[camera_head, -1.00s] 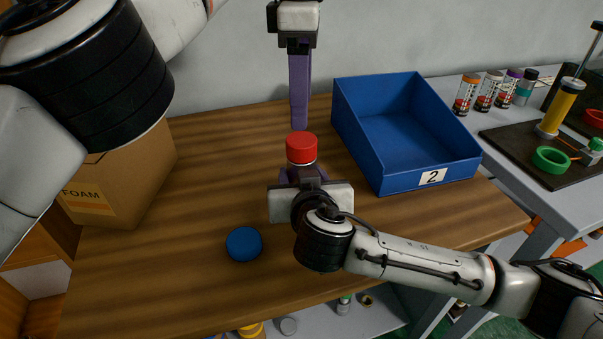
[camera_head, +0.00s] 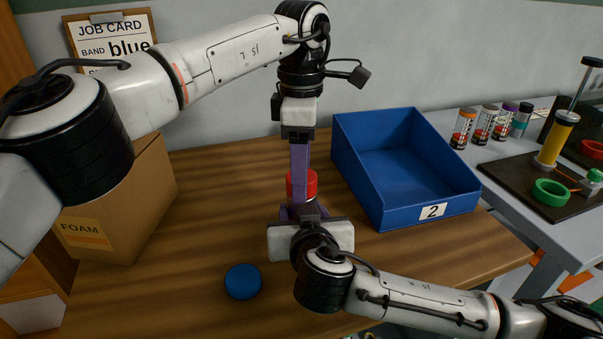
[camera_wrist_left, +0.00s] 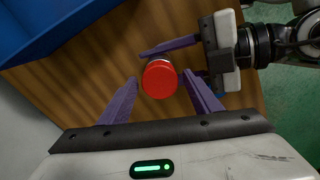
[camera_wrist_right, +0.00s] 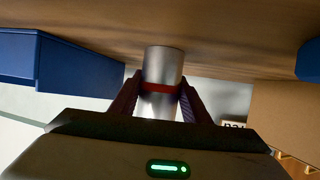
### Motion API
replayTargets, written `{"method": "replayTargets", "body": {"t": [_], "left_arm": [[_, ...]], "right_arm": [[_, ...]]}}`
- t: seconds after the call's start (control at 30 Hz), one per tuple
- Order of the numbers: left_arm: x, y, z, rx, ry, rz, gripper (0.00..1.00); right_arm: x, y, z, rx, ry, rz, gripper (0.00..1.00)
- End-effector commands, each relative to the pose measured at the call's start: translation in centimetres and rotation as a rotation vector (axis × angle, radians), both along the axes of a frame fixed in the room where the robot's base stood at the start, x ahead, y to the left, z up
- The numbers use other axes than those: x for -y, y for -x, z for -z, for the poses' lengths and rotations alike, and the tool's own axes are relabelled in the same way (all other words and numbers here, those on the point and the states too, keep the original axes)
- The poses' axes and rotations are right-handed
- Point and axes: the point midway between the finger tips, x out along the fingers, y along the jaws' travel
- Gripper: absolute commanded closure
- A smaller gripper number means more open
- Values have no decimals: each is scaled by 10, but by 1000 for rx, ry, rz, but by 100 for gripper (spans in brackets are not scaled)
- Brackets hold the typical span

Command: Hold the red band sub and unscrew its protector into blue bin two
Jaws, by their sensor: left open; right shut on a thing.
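The sub (camera_wrist_right: 165,65) is a metal cylinder with a red band (camera_wrist_right: 161,87). My right gripper (camera_head: 304,210) is shut on it and holds it upright over the table. Its protector, a red cap (camera_head: 312,184), is on the sub's upper end, and its round top shows in the left wrist view (camera_wrist_left: 159,79). My left gripper (camera_head: 299,196) points straight down from above. Its purple fingers are open, one on each side of the cap; I cannot tell whether they touch it. Blue bin two (camera_head: 390,209), marked 2, stands right of the cap and looks empty inside.
A blue round cap (camera_head: 243,281) lies on the table's front part. A FOAM box (camera_head: 120,205) stands at left, below a job card (camera_head: 110,38) reading "BAND blue". Several capped tubes (camera_head: 482,125) and a black mat with a green ring (camera_head: 551,193) are on the right-hand bench.

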Motion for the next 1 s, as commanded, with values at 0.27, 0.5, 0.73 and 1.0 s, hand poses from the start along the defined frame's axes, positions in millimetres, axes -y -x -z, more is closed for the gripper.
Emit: {"method": "replayTargets", "body": {"t": [0.27,0.5,0.73,1.0], "left_arm": [[0,0,8,1,1,0,42],[0,0,8,1,0,0,61],[0,0,8,0,0,-15,84],[0,0,7,0,1,-429,84]], "right_arm": [[0,0,0,0,0,0,100],[0,0,0,0,0,0,100],[0,0,0,0,0,0,100],[0,0,0,0,0,0,100]]}}
